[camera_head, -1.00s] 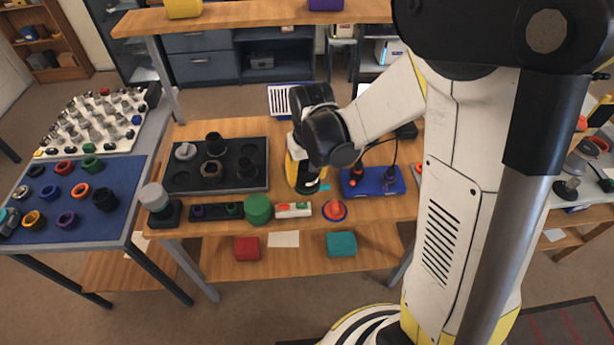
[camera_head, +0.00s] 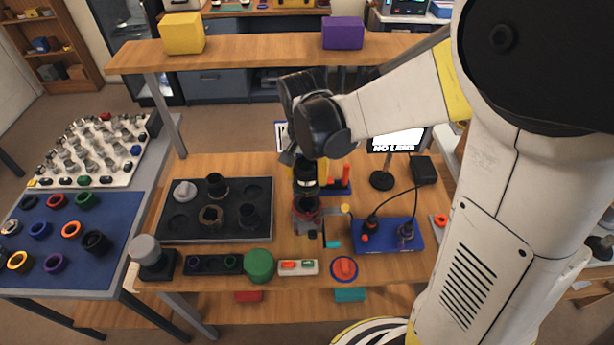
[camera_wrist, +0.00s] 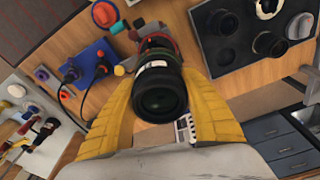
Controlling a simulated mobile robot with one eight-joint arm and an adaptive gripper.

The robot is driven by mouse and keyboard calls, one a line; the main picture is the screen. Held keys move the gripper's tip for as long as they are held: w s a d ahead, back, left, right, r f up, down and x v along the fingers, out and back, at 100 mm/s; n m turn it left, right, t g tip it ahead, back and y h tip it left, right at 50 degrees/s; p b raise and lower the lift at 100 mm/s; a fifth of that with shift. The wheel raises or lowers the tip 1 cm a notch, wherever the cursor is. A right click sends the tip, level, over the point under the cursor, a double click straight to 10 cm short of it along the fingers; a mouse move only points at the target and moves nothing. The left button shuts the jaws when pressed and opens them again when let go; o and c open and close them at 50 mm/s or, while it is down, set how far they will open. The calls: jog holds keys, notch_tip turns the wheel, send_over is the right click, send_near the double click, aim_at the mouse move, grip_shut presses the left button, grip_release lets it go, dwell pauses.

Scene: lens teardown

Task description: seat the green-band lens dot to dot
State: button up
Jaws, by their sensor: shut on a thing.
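My gripper (camera_wrist: 160,80) is shut on a black lens (camera_wrist: 160,95), with one yellow finger on each side of it in the wrist view. In the head view the lens (camera_head: 306,172) hangs roughly upright under my gripper, above a stand with a red ring (camera_head: 307,207). The ring also shows beyond the lens in the wrist view (camera_wrist: 155,42). I cannot tell whether lens and ring touch. Any dot on the ring is too small to see.
A dark tray (camera_head: 180,226) with lens parts lies left of the stand. A blue box (camera_head: 385,236) with cables stands right, below a lit screen (camera_head: 398,141). A shelf (camera_head: 270,48) runs behind.

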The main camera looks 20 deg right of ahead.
jog(key=shift+w, duration=0.2)
jog(key=shift+s+f+b, duration=0.25)
jog(key=shift+b, duration=0.1)
jog(key=shift+f, duration=0.3)
jog(key=shift+f+b, duration=2.05)
jog(key=shift+f, duration=0.25)
jog(key=shift+f+b, duration=0.8)
dwell(0.4)
jog(key=o, duration=1.4)
